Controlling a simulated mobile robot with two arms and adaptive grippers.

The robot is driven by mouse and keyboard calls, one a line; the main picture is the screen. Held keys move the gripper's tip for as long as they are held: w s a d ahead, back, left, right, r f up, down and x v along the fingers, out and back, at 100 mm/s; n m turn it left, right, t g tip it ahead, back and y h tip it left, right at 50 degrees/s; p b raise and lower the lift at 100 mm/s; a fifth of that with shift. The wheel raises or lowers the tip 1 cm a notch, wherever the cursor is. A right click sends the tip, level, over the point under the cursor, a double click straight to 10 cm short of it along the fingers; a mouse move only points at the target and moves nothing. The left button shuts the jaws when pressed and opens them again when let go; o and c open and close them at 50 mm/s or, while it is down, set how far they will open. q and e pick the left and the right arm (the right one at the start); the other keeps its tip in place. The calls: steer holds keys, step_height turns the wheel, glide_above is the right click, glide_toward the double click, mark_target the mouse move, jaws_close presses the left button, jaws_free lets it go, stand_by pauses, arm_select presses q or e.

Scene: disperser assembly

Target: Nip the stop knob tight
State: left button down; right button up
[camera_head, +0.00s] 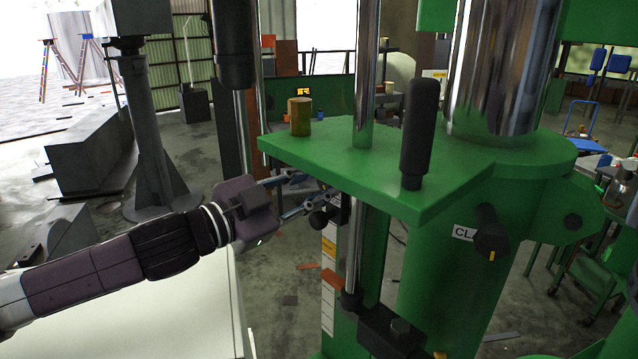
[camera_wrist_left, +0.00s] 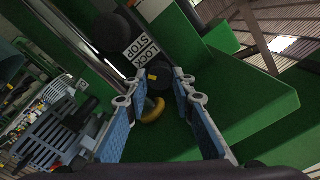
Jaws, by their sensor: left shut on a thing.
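The stop knob is a small black knob with a yellow mark, next to a white label reading STOP LOCK (camera_wrist_left: 142,51) in the left wrist view. There the knob (camera_wrist_left: 154,79) sits between the fingertips of my left gripper (camera_wrist_left: 160,77), which is shut on it. In the head view my left gripper (camera_head: 312,201) reaches in from the left under the edge of the green plate. A black knob (camera_head: 320,217) shows at its fingertips, partly covered by them. My right gripper is not in view.
The green plate (camera_head: 450,178) lies just above the left gripper and bears a brass-coloured cylinder (camera_head: 299,117) and an upright black handle (camera_head: 419,135). A steel rod (camera_head: 354,250) runs down beside the gripper. Another black knob (camera_head: 491,236) is at right.

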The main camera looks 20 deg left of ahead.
arm_select(q)
steer(key=shift+r, duration=0.15)
steer(key=c, duration=1.6)
jaws_free()
steer(key=shift+a, duration=0.15)
